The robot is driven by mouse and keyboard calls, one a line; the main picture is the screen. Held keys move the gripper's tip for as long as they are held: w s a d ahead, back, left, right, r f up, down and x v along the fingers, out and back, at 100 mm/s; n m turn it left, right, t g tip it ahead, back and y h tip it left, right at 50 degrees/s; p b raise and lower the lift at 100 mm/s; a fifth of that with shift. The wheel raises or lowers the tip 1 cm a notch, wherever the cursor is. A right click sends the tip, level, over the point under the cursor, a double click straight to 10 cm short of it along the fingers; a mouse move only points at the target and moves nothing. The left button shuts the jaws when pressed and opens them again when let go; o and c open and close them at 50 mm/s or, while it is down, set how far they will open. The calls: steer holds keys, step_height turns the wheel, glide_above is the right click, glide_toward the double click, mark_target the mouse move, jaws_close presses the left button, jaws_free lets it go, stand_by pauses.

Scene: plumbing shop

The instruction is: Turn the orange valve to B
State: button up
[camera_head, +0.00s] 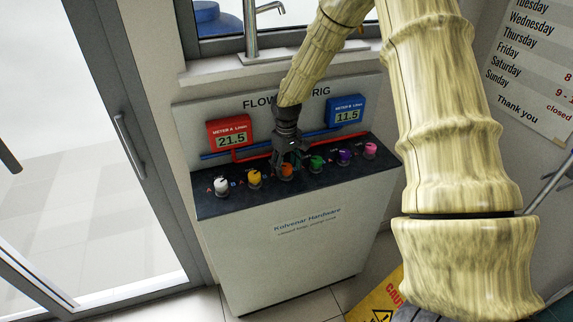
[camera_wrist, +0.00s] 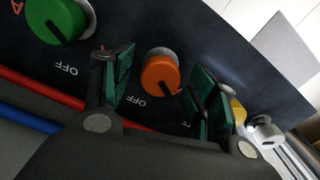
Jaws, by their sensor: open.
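The orange valve (camera_wrist: 160,74) is a round knob on the dark panel, seen in the wrist view between my fingers. Its dark pointer mark is at the lower right of its face, and an "OFF" label shows beside it. My gripper (camera_wrist: 158,88) is open, with one green-padded finger on each side of the knob and apparent gaps to both. In the head view the orange valve (camera_head: 286,170) is partly covered by my gripper (camera_head: 287,160), which points down at it. The orange valve's B label is not clearly readable.
The green valve (camera_wrist: 55,18) is close to one finger, and the yellow valve (camera_head: 254,177) is on the other side. White (camera_head: 221,185), purple (camera_head: 344,155) and pink (camera_head: 370,150) valves share the panel. Red meter A (camera_head: 230,133) reads 21.5; blue meter B (camera_head: 346,110) reads 11.5. Pipes run behind.

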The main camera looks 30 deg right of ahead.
steer(key=shift+c, duration=0.3)
steer(key=c, duration=1)
